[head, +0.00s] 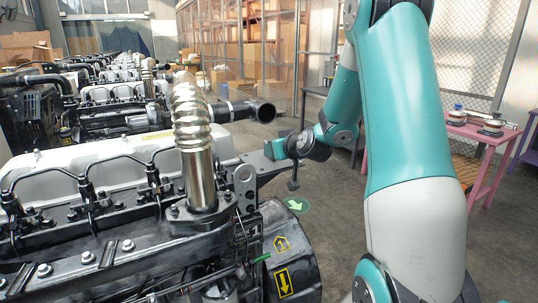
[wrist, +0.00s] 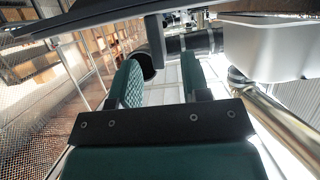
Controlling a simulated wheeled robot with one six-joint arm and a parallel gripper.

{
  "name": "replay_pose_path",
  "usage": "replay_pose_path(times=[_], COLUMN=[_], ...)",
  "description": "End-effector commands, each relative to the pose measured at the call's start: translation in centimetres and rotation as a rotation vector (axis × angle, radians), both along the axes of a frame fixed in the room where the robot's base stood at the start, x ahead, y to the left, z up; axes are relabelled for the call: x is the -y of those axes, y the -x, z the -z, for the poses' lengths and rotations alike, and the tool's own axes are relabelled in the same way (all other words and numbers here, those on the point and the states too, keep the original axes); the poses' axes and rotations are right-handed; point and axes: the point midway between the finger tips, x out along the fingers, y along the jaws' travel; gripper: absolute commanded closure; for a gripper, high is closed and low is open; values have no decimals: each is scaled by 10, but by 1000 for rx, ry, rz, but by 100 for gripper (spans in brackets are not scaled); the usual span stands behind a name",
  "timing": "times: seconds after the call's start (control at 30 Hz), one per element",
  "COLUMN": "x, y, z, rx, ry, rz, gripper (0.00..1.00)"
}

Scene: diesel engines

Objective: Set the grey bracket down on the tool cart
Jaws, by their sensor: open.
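The grey bracket (head: 244,181), a plate with round holes, stands at the near engine's right end, beside the shiny bellows pipe. A flat grey arm of it reaches right towards my gripper (head: 272,150). In the wrist view my gripper (wrist: 160,66) is open, its two teal fingers apart. A dark grey tab (wrist: 155,40) shows between or just beyond the fingertips; it looks like part of the bracket, but I cannot tell whether they touch.
The near engine (head: 110,250) fills the lower left, with a bellows pipe (head: 191,130) rising close to the bracket. A black pipe (head: 240,111) sticks out behind. Several small items (head: 490,125) lie on the pink stand. The floor between the engine and my arm is clear.

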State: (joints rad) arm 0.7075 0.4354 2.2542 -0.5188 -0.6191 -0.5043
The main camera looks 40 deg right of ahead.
Motion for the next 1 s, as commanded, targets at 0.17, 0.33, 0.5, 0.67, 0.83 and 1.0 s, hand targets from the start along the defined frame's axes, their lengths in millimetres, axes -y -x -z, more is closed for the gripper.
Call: replay_pose_path(times=[0.17, 0.33, 0.5, 0.67, 0.83, 1.0], x=[5, 11, 13, 13, 13, 13], y=[-20, -39, -46, -46, -46, -46], z=[1, 11, 16, 16, 16, 15], rx=[-2, -2, -1, 0, 0, 3], ry=[-3, -1, -1, -1, -1, 1], rz=[-3, -3, -3, -2, -2, -2], gripper=[57, 57, 57, 57, 94, 100])
